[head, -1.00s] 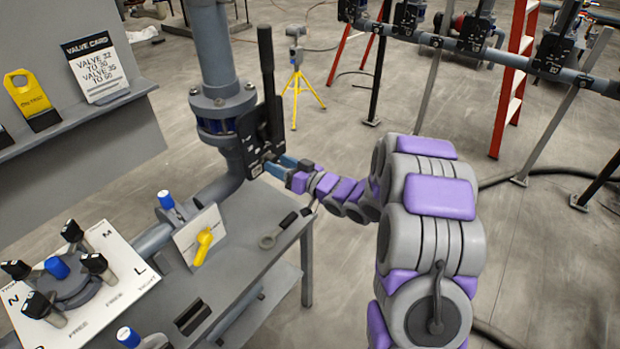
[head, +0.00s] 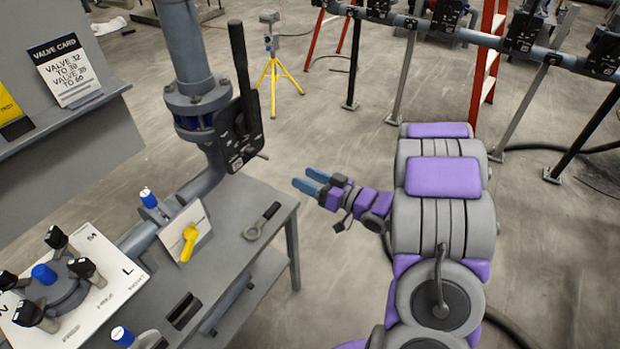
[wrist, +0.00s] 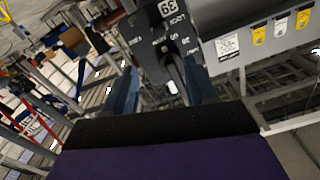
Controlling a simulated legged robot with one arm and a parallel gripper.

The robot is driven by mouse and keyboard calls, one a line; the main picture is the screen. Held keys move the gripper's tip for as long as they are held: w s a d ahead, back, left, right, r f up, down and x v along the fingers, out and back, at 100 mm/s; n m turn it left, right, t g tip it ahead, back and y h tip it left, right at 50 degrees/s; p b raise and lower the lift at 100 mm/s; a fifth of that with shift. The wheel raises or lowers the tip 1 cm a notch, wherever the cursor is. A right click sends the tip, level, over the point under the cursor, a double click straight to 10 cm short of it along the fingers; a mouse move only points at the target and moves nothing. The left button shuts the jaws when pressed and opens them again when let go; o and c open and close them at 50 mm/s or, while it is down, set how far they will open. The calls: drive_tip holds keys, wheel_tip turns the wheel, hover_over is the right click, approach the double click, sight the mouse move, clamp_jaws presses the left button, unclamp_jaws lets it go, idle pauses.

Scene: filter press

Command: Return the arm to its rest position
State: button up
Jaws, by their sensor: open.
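My gripper (head: 311,182) is open and empty in the head view. Its two blue fingers point left, over the floor just right of the grey bench (head: 232,235). A clear gap separates them from the black lever valve (head: 240,135) on the grey vertical pipe. My arm, in grey and purple segments, is bent on the right side. In the wrist view the blue fingers (wrist: 163,92) stand apart, with the dark valve body marked 39 (wrist: 165,40) beyond them and nothing held between.
The bench carries a wrench-like tool (head: 262,221), a yellow-handled valve (head: 189,241) and a panel of black knobs (head: 75,285). A yellow tripod (head: 272,75), a red ladder (head: 485,75) and a pipe rack (head: 480,35) stand behind. Floor between is open.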

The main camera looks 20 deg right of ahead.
drive_tip(key=shift+s+d, duration=0.1)
drive_tip(key=shift+s, duration=0.05)
idle(0.4)
drive_tip(key=w+d+g+h, duration=0.2)
drive_tip(key=w+d+h, duration=0.1)
drive_tip(key=d+h, duration=0.4)
drive_tip(key=s+d+r+m+g+h, duration=0.25)
drive_tip(key=s+r+g+h, duration=0.2)
drive_tip(key=s+h, duration=0.3)
drive_tip(key=s+a+g+y, duration=0.1)
drive_tip(key=s+a+g, duration=0.2)
drive_tip(key=s+a, duration=0.3)
drive_tip(key=s+a+r+m+g+y, duration=0.1)
drive_tip(key=s+a+g, duration=0.2)
drive_tip(key=s, duration=1.1)
drive_tip(key=s+a+g+y, duration=0.2)
drive_tip(key=s+a+g, duration=0.2)
drive_tip(key=s+a, duration=0.5)
drive_tip(key=shift+s+r+m, duration=0.35)
drive_tip(key=shift+s, duration=0.7)
